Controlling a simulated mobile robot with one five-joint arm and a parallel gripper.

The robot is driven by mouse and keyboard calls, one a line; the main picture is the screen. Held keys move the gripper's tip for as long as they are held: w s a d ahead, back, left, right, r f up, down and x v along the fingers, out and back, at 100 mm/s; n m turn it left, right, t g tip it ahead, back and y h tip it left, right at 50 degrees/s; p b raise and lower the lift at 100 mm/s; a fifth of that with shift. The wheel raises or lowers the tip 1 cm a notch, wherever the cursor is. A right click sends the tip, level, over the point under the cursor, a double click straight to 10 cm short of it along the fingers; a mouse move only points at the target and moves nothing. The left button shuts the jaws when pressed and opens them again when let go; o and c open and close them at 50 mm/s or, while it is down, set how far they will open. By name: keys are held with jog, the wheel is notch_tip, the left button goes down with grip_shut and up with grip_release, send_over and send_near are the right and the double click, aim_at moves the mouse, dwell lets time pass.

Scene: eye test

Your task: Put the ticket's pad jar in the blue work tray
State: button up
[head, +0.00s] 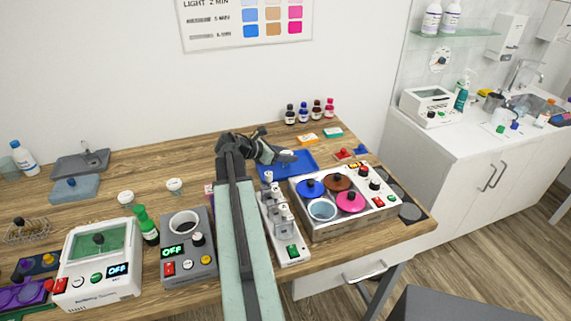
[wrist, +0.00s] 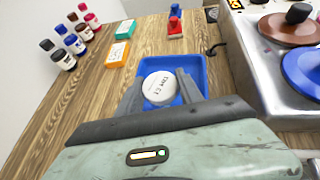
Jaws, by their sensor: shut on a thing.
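A jar with a round white lid (wrist: 158,86) is between the fingers of my gripper (wrist: 160,96) in the wrist view. Dark print on the lid is too small to read surely. The gripper is shut on this jar. The blue work tray (wrist: 194,67) lies behind and below the jar in this view; I cannot tell whether the jar touches its floor. In the head view my gripper (head: 272,152) is at the tray (head: 305,164), and the arm hides part of it. Two white-lidded jars (head: 126,198) (head: 175,186) stand left on the bench. I cannot make out a ticket.
A steel unit (head: 325,232) with coloured lids stands close to the tray's right. Several dark bottles (head: 304,112) stand behind it. Orange (head: 307,138) and teal (head: 332,132) boxes and a red block (head: 343,155) lie near.

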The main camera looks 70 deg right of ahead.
jog(key=shift+f, duration=0.7)
jog(key=shift+r, duration=0.2)
jog(key=shift+f, duration=0.25)
jog(key=o, duration=1.4)
jog(key=shift+r, duration=0.1)
jog(key=shift+r, duration=0.15)
jog(key=p+v, duration=0.6)
jog(key=v, duration=0.6)
